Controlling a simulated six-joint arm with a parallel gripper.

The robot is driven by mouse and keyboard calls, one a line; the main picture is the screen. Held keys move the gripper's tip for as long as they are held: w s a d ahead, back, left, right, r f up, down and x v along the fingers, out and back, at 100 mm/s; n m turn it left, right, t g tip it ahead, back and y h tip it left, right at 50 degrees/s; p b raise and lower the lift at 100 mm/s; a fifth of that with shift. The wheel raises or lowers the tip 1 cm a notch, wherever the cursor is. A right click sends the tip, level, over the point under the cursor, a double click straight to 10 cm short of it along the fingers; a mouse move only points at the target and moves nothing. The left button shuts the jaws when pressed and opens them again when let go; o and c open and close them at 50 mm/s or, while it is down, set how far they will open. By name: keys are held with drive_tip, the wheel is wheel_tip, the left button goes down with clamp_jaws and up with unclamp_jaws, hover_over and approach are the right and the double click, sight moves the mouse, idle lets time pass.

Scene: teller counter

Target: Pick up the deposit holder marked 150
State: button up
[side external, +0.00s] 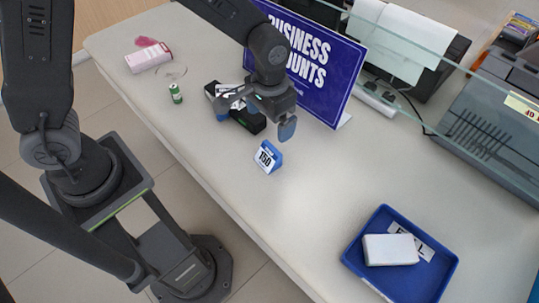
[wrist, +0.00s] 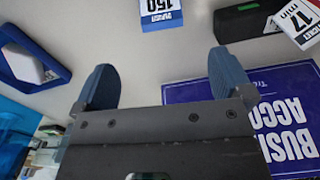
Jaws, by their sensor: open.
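The deposit holder marked 150 (side external: 268,157) is a small blue and white tent-shaped stand upright on the counter. It also shows upside down at the top edge of the wrist view (wrist: 161,12), partly cut off. My gripper (side external: 255,118) is open and empty, above the counter and behind the holder. In the wrist view my gripper (wrist: 165,78) has its two blue fingers spread wide, with the holder beyond them and no contact.
A black box (side external: 247,121) lies beneath my gripper, with a card marked 17 min (wrist: 298,22) beside it. The blue sign (side external: 335,70) stands close behind. A blue tray (side external: 354,257) holds a white box (side external: 390,249). A green cylinder (side external: 175,93) and pink-white box (side external: 148,57) are left. Counter front is clear.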

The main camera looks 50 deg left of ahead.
sight(269, 152)
wheel_tip(269, 152, down, 13)
drive_tip(key=shift+s+f, duration=0.1)
idle(0.5)
drive_tip(key=shift+c, duration=0.2)
drive_tip(key=c, duration=1)
